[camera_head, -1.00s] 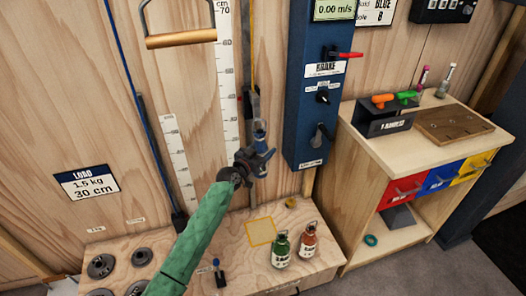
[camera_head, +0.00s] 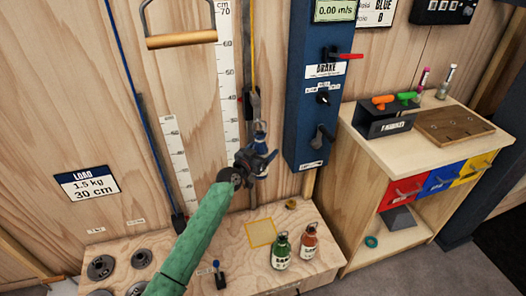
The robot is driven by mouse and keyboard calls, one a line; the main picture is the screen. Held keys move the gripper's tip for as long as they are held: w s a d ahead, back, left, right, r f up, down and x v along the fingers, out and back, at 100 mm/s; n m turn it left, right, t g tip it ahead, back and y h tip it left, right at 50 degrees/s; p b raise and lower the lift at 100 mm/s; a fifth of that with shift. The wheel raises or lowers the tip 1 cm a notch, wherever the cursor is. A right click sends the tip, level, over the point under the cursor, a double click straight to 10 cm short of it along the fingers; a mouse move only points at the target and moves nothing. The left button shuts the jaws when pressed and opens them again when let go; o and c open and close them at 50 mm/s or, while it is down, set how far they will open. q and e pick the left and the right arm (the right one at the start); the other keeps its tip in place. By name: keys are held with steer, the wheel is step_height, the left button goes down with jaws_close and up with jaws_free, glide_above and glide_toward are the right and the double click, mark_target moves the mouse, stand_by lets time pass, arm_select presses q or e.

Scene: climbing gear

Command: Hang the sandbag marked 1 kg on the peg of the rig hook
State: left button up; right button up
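My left gripper (camera_head: 262,161) is in front of the wooden wall, below the rig hook (camera_head: 252,100) on its yellow cord. A small blue thing (camera_head: 259,138), which looks like a sandbag, is at the gripper, just under the hook. The gripper covers part of it, and no mark on it can be read. I cannot tell whether the fingers grip it or whether it hangs on the peg. A green bag or bottle (camera_head: 281,252) and an orange one (camera_head: 308,243) stand on the low wooden bench; their labels are too small to read. My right gripper is not in view.
The blue brake column (camera_head: 312,130) stands close to the right of the gripper. A yellow-outlined square (camera_head: 261,233) on the bench is empty. A wooden handle bar (camera_head: 181,39) hangs at upper left. A cabinet with coloured drawers (camera_head: 437,180) is at right.

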arm_select(q)
steer(key=shift+o, duration=0.4)
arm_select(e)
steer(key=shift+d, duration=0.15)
